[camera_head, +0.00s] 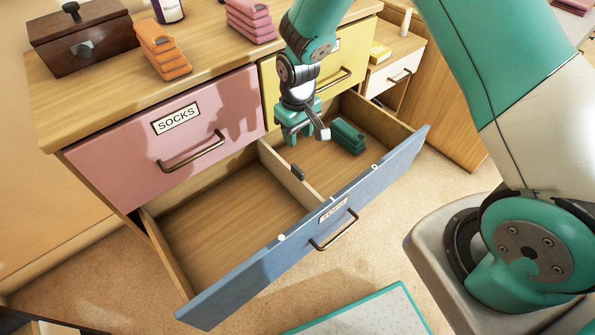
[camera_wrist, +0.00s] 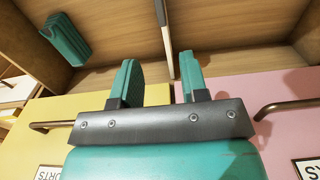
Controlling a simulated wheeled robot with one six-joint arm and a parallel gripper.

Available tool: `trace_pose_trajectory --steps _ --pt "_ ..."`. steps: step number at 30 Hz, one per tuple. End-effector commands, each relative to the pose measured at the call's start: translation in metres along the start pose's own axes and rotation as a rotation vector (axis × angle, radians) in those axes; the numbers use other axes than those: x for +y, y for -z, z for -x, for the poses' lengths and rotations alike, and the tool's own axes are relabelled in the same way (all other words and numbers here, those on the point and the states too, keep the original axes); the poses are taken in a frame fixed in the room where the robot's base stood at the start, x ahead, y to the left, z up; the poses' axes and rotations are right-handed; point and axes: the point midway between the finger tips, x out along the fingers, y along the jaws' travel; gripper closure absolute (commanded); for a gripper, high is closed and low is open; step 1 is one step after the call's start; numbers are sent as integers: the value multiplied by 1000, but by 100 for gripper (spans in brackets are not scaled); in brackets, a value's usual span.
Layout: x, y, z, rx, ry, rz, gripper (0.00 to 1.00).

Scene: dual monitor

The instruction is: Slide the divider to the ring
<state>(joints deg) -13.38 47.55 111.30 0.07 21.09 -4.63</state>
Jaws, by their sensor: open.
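The wooden divider (camera_head: 285,168) stands upright across the open blue-fronted drawer (camera_head: 260,265) and splits it into a left and a right compartment. A small pale round mark, perhaps the ring (camera_head: 375,167), is on the drawer front's top edge at the right. Another pale mark (camera_head: 281,237) is further left. My gripper (camera_head: 307,133) is open and empty, above the drawer near the divider's back part.
A folded dark green item (camera_head: 347,136) lies in the right compartment; the left is empty. Closed pink (camera_head: 165,140) and yellow (camera_head: 335,65) drawers stand behind my gripper. Orange (camera_head: 163,50) and pink (camera_head: 250,20) folded stacks and a wooden box (camera_head: 83,40) rest on top.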

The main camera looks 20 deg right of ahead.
Motion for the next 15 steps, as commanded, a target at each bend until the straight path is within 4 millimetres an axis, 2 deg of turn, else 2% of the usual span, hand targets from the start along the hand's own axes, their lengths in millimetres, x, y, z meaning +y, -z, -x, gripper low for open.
trace_pose_trajectory --steps 1,3,15 --pt "0 -1 -15 -6 1 0 60" --pt "0 -1 -31 -6 1 1 60" --pt "-1 -1 -117 -3 1 0 60"
